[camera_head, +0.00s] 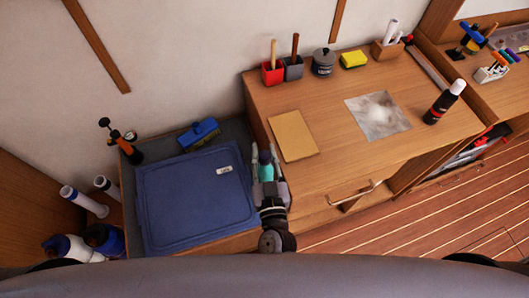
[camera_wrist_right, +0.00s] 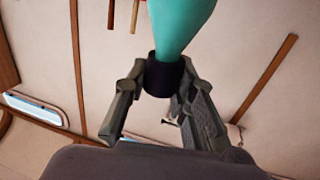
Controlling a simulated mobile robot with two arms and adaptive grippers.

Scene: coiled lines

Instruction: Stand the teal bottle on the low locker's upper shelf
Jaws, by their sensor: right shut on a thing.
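The teal bottle (camera_head: 266,172) is between the fingers of my right gripper (camera_head: 265,155), which is shut on it. In the right wrist view the teal bottle (camera_wrist_right: 181,25) narrows toward a dark band or cap (camera_wrist_right: 164,77) between the fingers (camera_wrist_right: 163,88). In the head view the bottle is over the gap between the blue lid and the wooden counter, mostly hidden by the gripper. A low wooden unit with an open side (camera_head: 445,168) shows at right; I cannot tell whether it is the low locker. My left gripper is not in view.
The wooden counter (camera_head: 330,175) holds a tan board (camera_head: 293,136), a grey-white sheet (camera_head: 377,115), a black bottle (camera_head: 444,103), cups and a yellow sponge (camera_head: 353,59). A blue lid (camera_head: 190,205) lies at left, with a blue brush (camera_head: 199,134) behind it.

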